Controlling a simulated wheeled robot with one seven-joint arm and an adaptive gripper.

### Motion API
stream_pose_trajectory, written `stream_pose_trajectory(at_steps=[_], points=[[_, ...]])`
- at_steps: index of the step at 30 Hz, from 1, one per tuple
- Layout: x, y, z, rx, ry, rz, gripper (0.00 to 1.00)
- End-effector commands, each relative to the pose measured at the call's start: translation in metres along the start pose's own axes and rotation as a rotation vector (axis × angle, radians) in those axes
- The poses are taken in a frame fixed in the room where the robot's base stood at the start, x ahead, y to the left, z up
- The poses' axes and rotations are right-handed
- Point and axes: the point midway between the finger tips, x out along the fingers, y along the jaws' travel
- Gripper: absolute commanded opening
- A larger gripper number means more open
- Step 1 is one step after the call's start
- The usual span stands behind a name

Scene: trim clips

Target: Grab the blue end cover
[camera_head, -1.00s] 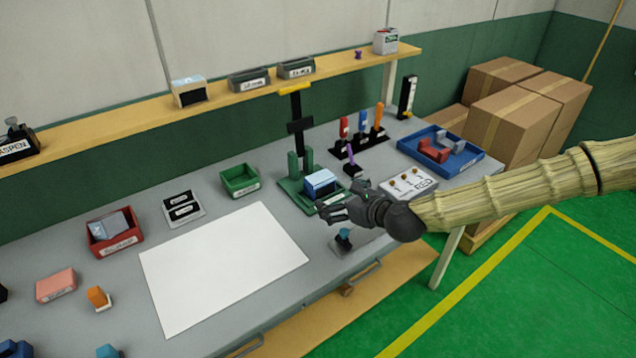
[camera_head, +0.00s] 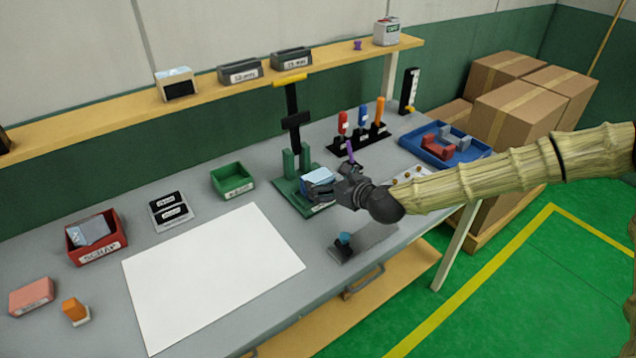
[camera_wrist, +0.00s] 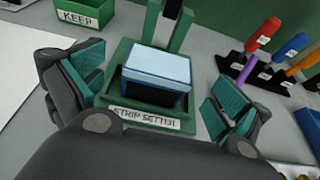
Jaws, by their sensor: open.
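A light-blue block with darker blue sides (camera_wrist: 157,70), seemingly the blue end cover, sits in a green fixture labelled STRIP SETTER (camera_wrist: 122,112). In the head view the block (camera_head: 317,177) is partly covered by my gripper (camera_head: 316,191), which is at the fixture's right front side. In the wrist view my open gripper (camera_wrist: 156,95) has one teal-padded finger on each side of the block. Gaps show between the pads and the block, and nothing is held. The block's lower part is hidden by the fixture's front rim.
Green posts (camera_head: 289,162) and a black upright (camera_head: 293,115) stand behind the block. A rack of coloured-handled tools (camera_head: 360,137) and a blue tray (camera_head: 467,153) lie to the right. A green KEEP bin (camera_head: 232,181) stands left. A white sheet (camera_head: 210,275) leaves clear room at front left.

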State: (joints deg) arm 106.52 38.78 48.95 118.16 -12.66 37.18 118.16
Motion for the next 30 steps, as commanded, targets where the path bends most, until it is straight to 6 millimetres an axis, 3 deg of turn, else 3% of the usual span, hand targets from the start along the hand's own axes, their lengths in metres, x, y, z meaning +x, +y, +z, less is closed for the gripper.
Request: stream_pose_trajectory(at_steps=[8, 19, 29, 30], points=[[0.013, -0.001, 0.001, 0.001, 0.002, -0.001, 1.0], [0.05, -0.003, 0.0, 0.002, 0.001, -0.003, 1.0], [0.055, -0.003, -0.002, 0.002, 0.0, -0.002, 1.0], [0.055, -0.003, -0.002, 0.002, 0.0, -0.002, 0.96]])
